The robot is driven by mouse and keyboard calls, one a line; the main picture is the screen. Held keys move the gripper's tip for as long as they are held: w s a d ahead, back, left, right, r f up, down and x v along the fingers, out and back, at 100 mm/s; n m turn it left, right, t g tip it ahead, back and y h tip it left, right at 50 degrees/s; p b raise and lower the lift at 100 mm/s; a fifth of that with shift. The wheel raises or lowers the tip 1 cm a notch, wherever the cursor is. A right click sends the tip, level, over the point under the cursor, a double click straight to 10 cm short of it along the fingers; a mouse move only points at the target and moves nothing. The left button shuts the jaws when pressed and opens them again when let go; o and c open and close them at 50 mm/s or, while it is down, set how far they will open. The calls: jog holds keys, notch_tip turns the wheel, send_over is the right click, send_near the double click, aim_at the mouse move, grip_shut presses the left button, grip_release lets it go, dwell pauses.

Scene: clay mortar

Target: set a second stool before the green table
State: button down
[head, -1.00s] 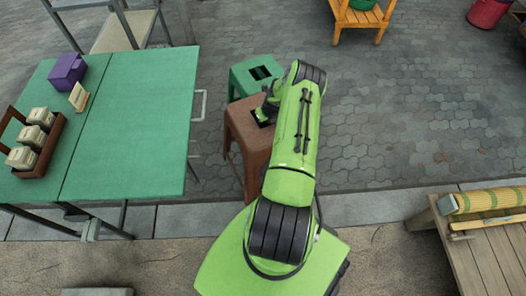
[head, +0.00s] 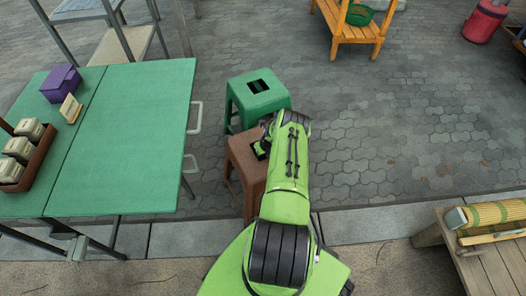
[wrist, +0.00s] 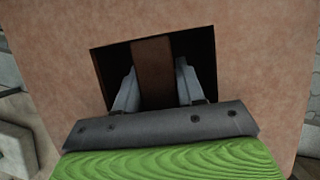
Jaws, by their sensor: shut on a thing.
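The green table (head: 125,140) stands at the left. A green stool (head: 258,92) stands upright on the paving to the right of the table's far half. A reddish-brown stool (head: 244,160) is nearer to me, beside the table's right edge, and partly hidden by my arm. My gripper (head: 264,148) is at the top of the brown stool. In the wrist view its fingers (wrist: 156,88) reach into the seat's dark slot, one on each side of a brown bar (wrist: 152,70), and are shut on it. I cannot tell whether the stool's feet touch the ground.
A purple box (head: 61,83), a small card stand and a tray of pale containers are on the table. A metal frame stands behind it. An orange bench (head: 352,30) is far back. A wooden platform (head: 480,255) is at right. Paving at centre right is clear.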

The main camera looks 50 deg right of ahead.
jog(key=c, duration=0.7)
grip_release()
jog(key=shift+r, duration=0.1)
